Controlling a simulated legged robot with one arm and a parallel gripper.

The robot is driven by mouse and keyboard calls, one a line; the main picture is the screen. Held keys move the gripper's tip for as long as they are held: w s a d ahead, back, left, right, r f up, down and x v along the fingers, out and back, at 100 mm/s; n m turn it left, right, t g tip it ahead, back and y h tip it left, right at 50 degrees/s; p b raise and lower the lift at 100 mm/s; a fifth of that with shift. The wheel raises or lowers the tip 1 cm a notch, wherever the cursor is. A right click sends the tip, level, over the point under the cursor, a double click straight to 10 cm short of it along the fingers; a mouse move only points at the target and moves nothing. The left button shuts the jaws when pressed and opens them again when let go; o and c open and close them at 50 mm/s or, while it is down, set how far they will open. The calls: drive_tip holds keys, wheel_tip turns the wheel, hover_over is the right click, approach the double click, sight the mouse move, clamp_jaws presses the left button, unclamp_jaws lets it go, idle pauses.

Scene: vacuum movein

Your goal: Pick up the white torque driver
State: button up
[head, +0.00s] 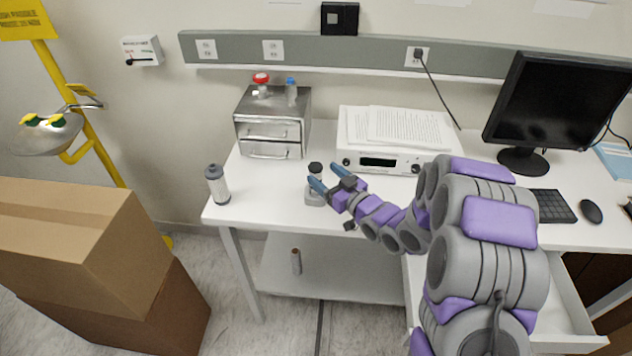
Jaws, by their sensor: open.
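My gripper (327,177) is open above the left part of the white desk, with its two blue fingertips apart. A small upright item with a dark top and a light grey base (314,199) stands at the fingertips, and one finger partly covers it. I cannot tell whether the finger touches it. A light grey-white cylinder with a dark cap (219,190) stands upright near the desk's left front corner, well left of my gripper. I cannot tell for sure which of these is the white torque driver.
A metal drawer box (270,133) and a white instrument with papers on it (381,160) stand behind my gripper. A monitor (560,100), keyboard (552,206) and mouse (592,211) are right. A small cylinder (296,261) stands on the lower shelf. Cardboard boxes (80,245) stand left.

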sight(311, 166)
drive_tip(key=x, duration=0.1)
drive_tip(key=b+x, duration=0.1)
drive_tip(key=x, duration=0.3)
drive_tip(key=shift+s+a+f+b, duration=0.2)
drive_tip(key=shift+a+f+b, duration=0.1)
drive_tip(key=shift+w+a+r, duration=0.15)
drive_tip(key=shift+w+a, duration=0.2)
drive_tip(key=shift+w, duration=0.15)
drive_tip(key=shift+c, duration=0.2)
drive_tip(key=c, duration=1.2)
